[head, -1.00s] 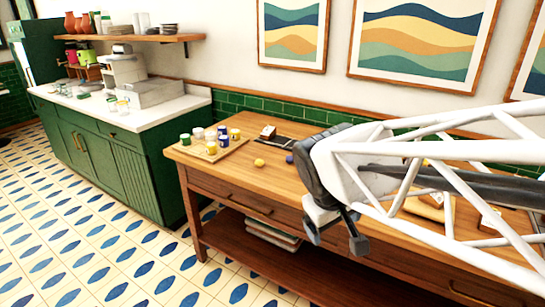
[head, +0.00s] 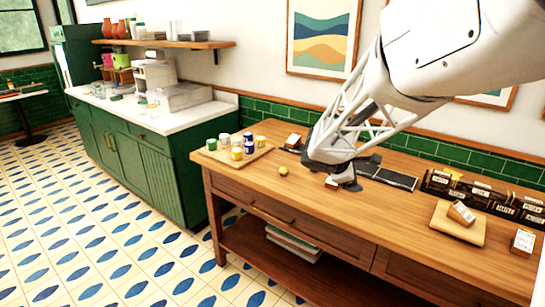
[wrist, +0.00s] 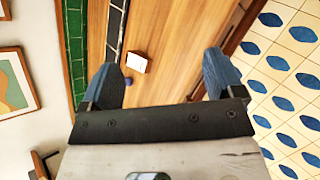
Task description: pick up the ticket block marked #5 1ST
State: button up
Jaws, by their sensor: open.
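Several small ticket blocks are in view, and I cannot read #5 1ST on any. One leans on a wooden board (head: 446,226), a wood-and-white block (head: 461,213). Another white-faced block (head: 523,241) stands at the table's right front. A third white-topped block (head: 293,141) is at the back left. A small pale piece (head: 331,181) shows beside my gripper (head: 346,181), partly hidden. My gripper is open and low over the table's middle. In the wrist view a white-faced block (wrist: 136,62) lies beyond and between the open fingers of my gripper (wrist: 160,64), apart from them.
Labelled dark racks (head: 480,195) stand at the back right, and a dark strip (head: 388,178) lies left of them. A tray (head: 226,157) of small jars is at the left end. A yellow ball (head: 283,170) lies nearby. The table's front middle is clear.

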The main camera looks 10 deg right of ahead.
aim_at(331, 183)
jog(key=w+f+n+t, duration=0.1)
jog(key=w+f+n, duration=0.3)
jog(key=w, duration=0.4)
jog(key=w+d+f+n+t, duration=0.1)
jog(key=w+f+n+t, duration=0.1)
jog(key=w+f+n, duration=0.3)
jog(key=w+d+f+n+t, duration=0.1)
jog(key=w+f+n, duration=0.4)
jog(key=w, duration=0.6)
jog(key=shift+w+d+f+t, duration=0.15)
jog(key=shift+f+t, duration=0.55)
jog(key=shift+f, duration=0.25)
jog(key=shift+x, duration=1.3)
jog(key=shift+w+d, duration=0.1)
jog(key=shift+d, duration=0.05)
jog(key=shift+x, duration=2.45)
jog(key=shift+d, duration=0.15)
